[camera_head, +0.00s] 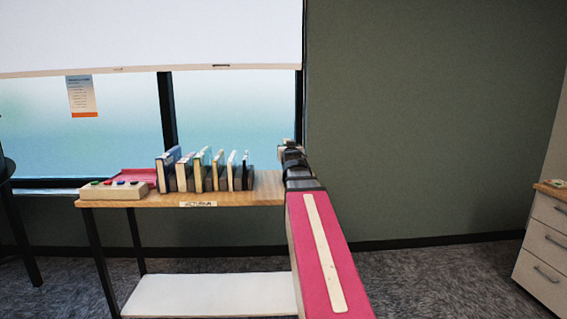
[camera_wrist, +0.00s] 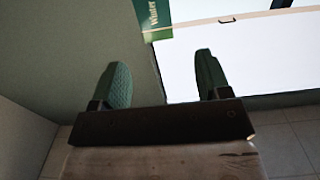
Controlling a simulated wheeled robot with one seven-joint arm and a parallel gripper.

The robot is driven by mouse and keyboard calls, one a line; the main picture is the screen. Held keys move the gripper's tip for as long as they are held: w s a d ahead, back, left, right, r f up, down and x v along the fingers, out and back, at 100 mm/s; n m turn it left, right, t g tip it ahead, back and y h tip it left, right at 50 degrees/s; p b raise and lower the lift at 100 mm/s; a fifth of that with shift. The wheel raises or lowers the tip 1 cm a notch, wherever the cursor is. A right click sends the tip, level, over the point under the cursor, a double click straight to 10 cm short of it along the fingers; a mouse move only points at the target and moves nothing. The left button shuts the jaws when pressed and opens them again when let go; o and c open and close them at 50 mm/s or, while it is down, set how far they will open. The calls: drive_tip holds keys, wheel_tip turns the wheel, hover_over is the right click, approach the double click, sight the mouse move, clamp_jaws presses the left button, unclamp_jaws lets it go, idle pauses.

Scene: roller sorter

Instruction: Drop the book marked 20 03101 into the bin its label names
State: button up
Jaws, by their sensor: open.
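Several upright books (camera_head: 200,172) stand in a row on a wooden-topped table (camera_head: 240,198) in the head view. Their spines are too small to read, so I cannot tell which is marked 20 03101. My gripper shows in the wrist view (camera_wrist: 163,72), with its two green-padded fingers wide apart and nothing between them. In the head view, my arm reaches forward past the table's right end, and the gripper's jaws cannot be made out there. No sorting bin can be identified.
A button box (camera_head: 114,191) and a pink tray (camera_head: 135,176) sit left of the books. A white lower shelf (camera_head: 210,293) is under the table. A white drawer unit (camera_head: 542,245) stands far right. A green panel reading "Winter" (camera_wrist: 153,18) is beyond my fingers.

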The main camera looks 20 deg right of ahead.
drive_tip(key=x, duration=1.1)
drive_tip(key=shift+s+d+r, duration=0.1)
drive_tip(key=shift+r, duration=0.05)
clamp_jaws()
